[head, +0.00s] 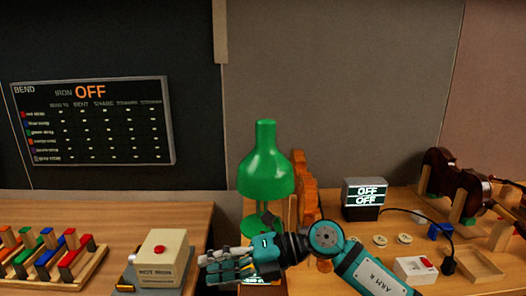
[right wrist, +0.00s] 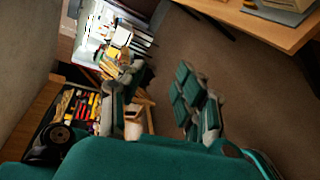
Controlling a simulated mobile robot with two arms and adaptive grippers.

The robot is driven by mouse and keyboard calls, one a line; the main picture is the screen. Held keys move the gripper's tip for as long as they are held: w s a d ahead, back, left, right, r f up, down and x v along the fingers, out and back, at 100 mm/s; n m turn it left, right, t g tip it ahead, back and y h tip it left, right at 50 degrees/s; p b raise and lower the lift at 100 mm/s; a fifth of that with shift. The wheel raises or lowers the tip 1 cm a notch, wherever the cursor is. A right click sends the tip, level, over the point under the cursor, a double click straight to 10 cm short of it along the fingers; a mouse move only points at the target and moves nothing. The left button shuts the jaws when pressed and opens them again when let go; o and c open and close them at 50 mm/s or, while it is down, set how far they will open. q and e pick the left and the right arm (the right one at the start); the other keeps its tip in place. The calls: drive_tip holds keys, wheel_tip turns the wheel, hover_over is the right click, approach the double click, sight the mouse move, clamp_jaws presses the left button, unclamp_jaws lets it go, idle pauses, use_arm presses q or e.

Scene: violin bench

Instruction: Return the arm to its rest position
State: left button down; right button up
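My right arm (head: 365,270), teal and dark with "ARM A" on one link, reaches in from the lower right of the head view. It crosses in front of the right bench towards the left. My right gripper (head: 215,268) is at its left end, in front of the gap between the two benches and just right of the hot iron box. In the right wrist view its fingers (right wrist: 155,95) stand wide apart with nothing between them. Floor and distant clutter show beyond them. My left gripper is in neither view.
The hot iron box (head: 163,258) and a rack of coloured strips (head: 50,258) are on the left bench. A green lamp (head: 266,170), an OFF display (head: 363,198), a violin (head: 455,183) and a red-button box (head: 414,269) are on the right bench.

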drive_tip(key=w+d+r+m+t+y, duration=0.1)
drive_tip(key=w+d+r+m+t, duration=0.2)
drive_tip(key=m+t, duration=0.6)
drive_tip(key=d+r+m+t+y, duration=0.1)
drive_tip(key=d+r+m+t, duration=0.3)
drive_tip(key=m+t, duration=0.45)
drive_tip(key=s+d+f+m+h, duration=0.2)
drive_tip(key=d+f+m+h, duration=1.45)
drive_tip(key=f, duration=0.25)
drive_tip(key=s+d+f+m+g, duration=0.1)
drive_tip(key=s+d+f+g, duration=0.1)
drive_tip(key=s+f+g, duration=0.5)
drive_tip(key=s+d+f+m+g, duration=0.15)
drive_tip(key=s+f, duration=0.35)
drive_tip(key=s, duration=0.5)
drive_tip(key=s+d+f+m+g, duration=0.1)
drive_tip(key=s+d+f+g, duration=0.3)
drive_tip(key=s, duration=0.5)
wheel_tip(320, 180, down, 26)
drive_tip(key=s+a+g, duration=0.1)
drive_tip(key=g, duration=0.1)
drive_tip(key=s+d+f+g, duration=0.1)
drive_tip(key=s+d+f, duration=0.1)
drive_tip(key=s+f, duration=1.5)
drive_tip(key=shift+d+h, duration=0.3)
drive_tip(key=shift+h, duration=0.05)
